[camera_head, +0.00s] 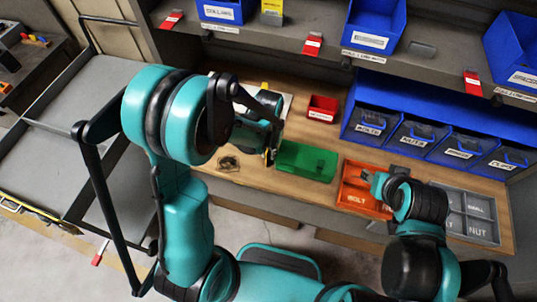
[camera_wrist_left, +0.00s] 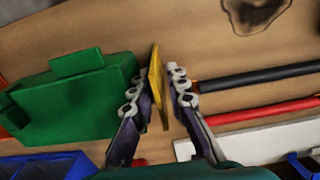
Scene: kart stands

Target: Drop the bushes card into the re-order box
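My left gripper (camera_head: 270,155) is above the wooden bench, just left of the green box (camera_head: 306,161). In the left wrist view its fingers (camera_wrist_left: 156,88) are closed around a thin yellow card (camera_wrist_left: 156,75), seen nearly edge-on; its print cannot be read. The green box also shows there, left of the fingers (camera_wrist_left: 75,100). A small red box (camera_head: 322,108) with a white label stands at the back of the bench; its lettering is too small to read, so I cannot confirm it is the re-order box. My right gripper (camera_head: 378,184) is over the orange tray, its fingers unclear.
The orange tray (camera_head: 357,200) and a grey compartment tray (camera_head: 480,228) lie on the right of the bench. Blue labelled bins (camera_head: 411,138) stand behind them. A shelf (camera_head: 290,38) with more bins and red tags overhangs the back. A dark ring-shaped mark or part (camera_head: 229,163) is at left.

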